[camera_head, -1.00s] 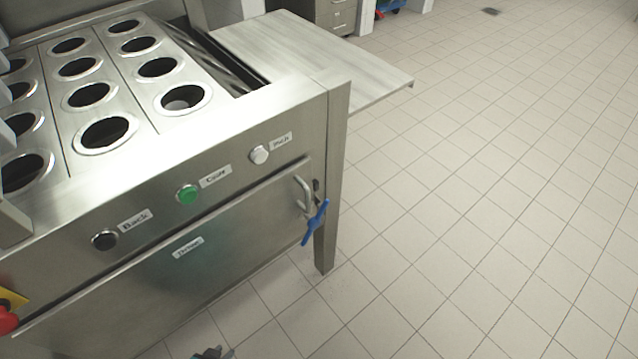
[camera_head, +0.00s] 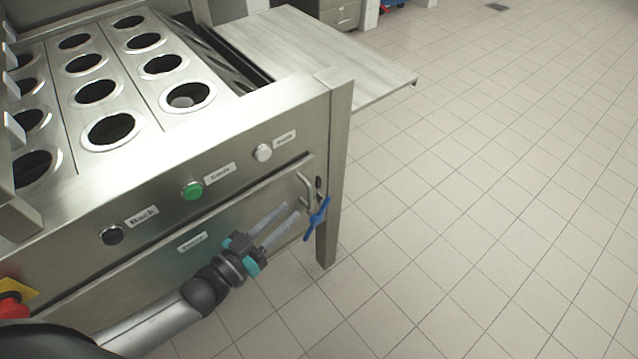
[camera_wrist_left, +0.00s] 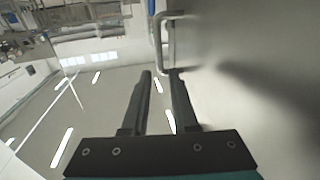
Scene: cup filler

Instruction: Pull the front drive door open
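The front drive door (camera_head: 150,268) is the metal panel below the buttons, and it sits closed in the machine's front. Its curved metal handle (camera_head: 305,188) is at the door's right end; it also shows at the top of the left wrist view (camera_wrist_left: 157,42). My left gripper (camera_head: 291,214) is in front of the door, its fingertips just short of the handle and below it. In the left wrist view its two fingers (camera_wrist_left: 160,74) are apart with nothing between them, close to the handle's lower end. My right gripper is not in view.
Black, green (camera_head: 192,190) and white buttons line the panel above. A red emergency button (camera_head: 12,311) is at the lower left. The machine's leg (camera_head: 328,240) is at right; open tiled floor lies beyond.

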